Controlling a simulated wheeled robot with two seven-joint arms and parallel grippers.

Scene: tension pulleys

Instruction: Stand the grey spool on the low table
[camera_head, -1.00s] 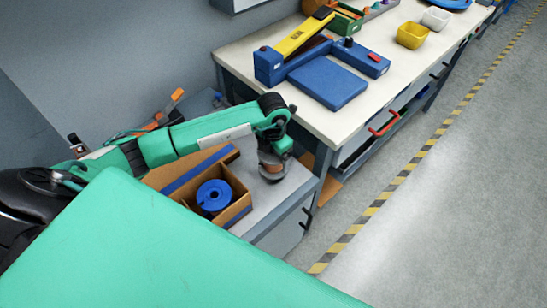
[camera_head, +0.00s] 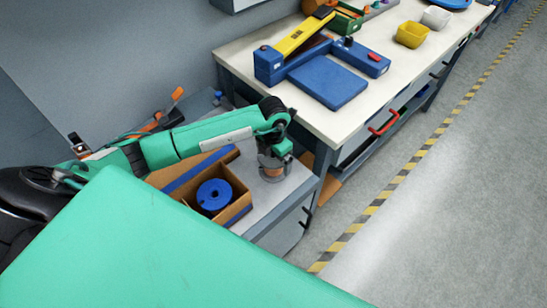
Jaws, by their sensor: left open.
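The grey spool (camera_head: 272,172), with a copper-brown winding, appears to stand upright on the low table (camera_head: 290,195), near its far right corner. My left gripper (camera_head: 273,158) is open at the top of the spool. It partly hides the spool, and I cannot tell whether the fingers touch it. My right gripper is not in view.
A cardboard box (camera_head: 239,209) with a blue spool (camera_head: 214,195) in it stands on the low table, left of the grey spool. A taller workbench (camera_head: 360,110) with a blue and yellow device (camera_head: 300,50) stands behind. The floor at right is clear.

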